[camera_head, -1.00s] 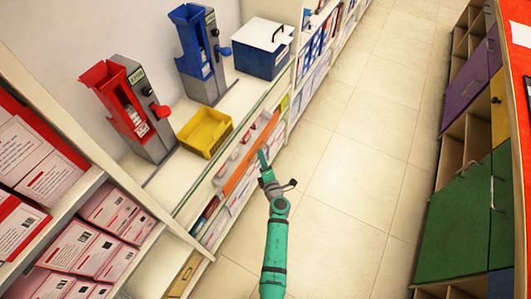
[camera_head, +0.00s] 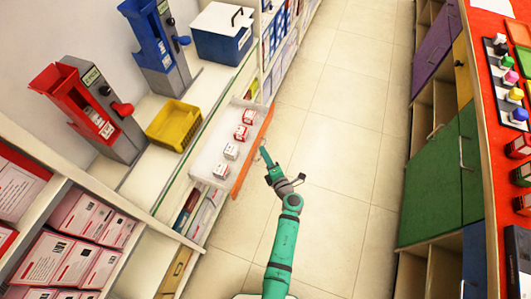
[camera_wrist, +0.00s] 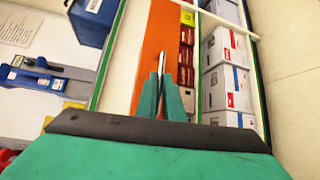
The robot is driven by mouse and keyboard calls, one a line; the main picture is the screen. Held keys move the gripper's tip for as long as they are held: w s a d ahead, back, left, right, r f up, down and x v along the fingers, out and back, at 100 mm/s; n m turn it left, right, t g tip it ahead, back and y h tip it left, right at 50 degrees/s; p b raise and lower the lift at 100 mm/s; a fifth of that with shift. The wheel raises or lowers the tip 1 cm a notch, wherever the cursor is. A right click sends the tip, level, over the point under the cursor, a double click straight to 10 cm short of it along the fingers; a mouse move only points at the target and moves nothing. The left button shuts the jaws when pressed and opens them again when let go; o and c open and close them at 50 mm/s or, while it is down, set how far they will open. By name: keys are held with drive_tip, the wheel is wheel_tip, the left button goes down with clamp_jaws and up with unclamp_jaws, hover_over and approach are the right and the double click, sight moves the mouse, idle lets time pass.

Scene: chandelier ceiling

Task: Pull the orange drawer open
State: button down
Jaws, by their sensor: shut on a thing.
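The orange drawer (camera_head: 254,148) stands out from the white shelf unit on the left. Its white tray (camera_head: 212,149) is exposed and holds several small red-and-white boxes (camera_head: 231,151). My gripper (camera_head: 265,156) is at the outer side of the orange front. In the wrist view, the orange front (camera_wrist: 154,38) is close ahead, and my gripper's green fingers (camera_wrist: 161,88) are shut on its small metal handle (camera_wrist: 164,70). The fingers partly hide the handle.
A yellow bin (camera_head: 174,125), a red dispenser (camera_head: 88,103) and a blue dispenser (camera_head: 157,50) stand on the counter behind the drawer. Tiled floor (camera_head: 335,120) lies clear between the shelves and the coloured cabinets (camera_head: 437,180) on the right.

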drive_tip(key=shift+a, duration=0.15)
drive_tip(key=c, duration=1.9)
unclamp_jaws()
drive_tip(key=v, duration=1.1)
drive_tip(key=s+a+r+m+h, duration=0.1)
drive_tip(key=s+r+m+h, duration=0.1)
drive_tip(key=s+r+m, duration=0.4)
drive_tip(key=s+r+m+h, duration=0.2)
drive_tip(key=s+r+m, duration=0.4)
drive_tip(key=s+m, duration=0.4)
drive_tip(key=s+a+r+m+h, duration=0.1)
drive_tip(key=s+r+m+h, duration=0.2)
drive_tip(key=s+r+m, duration=0.4)
drive_tip(key=s+m, duration=0.1)
drive_tip(key=s, duration=0.8)
drive_tip(key=shift+s+a+m, duration=0.25)
drive_tip(key=shift+a+m, duration=0.1)
drive_tip(key=shift+m, duration=0.05)
